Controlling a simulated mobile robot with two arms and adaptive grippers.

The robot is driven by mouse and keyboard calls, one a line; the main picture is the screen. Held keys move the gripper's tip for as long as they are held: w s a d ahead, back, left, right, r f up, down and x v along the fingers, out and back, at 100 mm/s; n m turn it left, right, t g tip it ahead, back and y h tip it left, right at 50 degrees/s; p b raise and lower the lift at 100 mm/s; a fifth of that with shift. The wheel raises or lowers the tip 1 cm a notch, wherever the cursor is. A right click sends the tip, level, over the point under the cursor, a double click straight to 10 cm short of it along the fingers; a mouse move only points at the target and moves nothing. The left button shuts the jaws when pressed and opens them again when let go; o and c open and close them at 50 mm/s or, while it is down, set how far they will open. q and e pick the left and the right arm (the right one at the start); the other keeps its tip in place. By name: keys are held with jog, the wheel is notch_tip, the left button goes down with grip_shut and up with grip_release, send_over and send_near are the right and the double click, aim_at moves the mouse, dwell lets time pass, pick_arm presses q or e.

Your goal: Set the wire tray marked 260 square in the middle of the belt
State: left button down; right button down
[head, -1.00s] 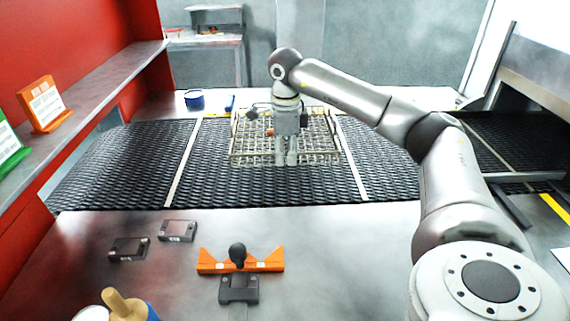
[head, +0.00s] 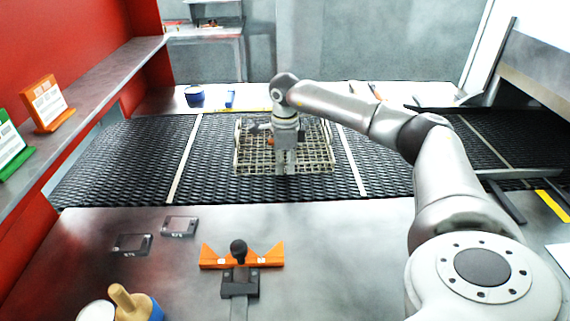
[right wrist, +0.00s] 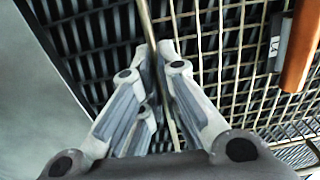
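The wire tray (head: 240,160) lies on the black mesh belt (head: 100,165), between two pale cross strips, nearer the right one (head: 353,165). Its front edge looks roughly parallel to the belt's near edge. Its number cannot be read. My right gripper (head: 287,170) points down at the tray's front side and hides part of it. In the right wrist view my right gripper's fingertips (right wrist: 160,48) close on a thin rim bar of the tray (right wrist: 230,75). An orange piece (right wrist: 301,45) and a dark tag sit on the mesh. My left gripper is out of view.
An orange fixture with a black knob (head: 240,256) and two small dark devices (head: 132,243) are on the near bench. A blue tub (head: 194,97) stands on the far ledge. Belt to the left of the tray is clear. A red shelf wall (head: 100,85) bounds the left.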

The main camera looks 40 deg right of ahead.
jog(key=c, duration=1.6)
grip_release()
jog(key=shift+c, duration=0.2)
jog(key=shift+r, duration=0.1)
notch_tip(320, 180, up, 12)
jog(key=b, duration=0.1)
jog(key=shift+s+a+b, duration=0.15)
jog(key=shift+b, duration=0.15)
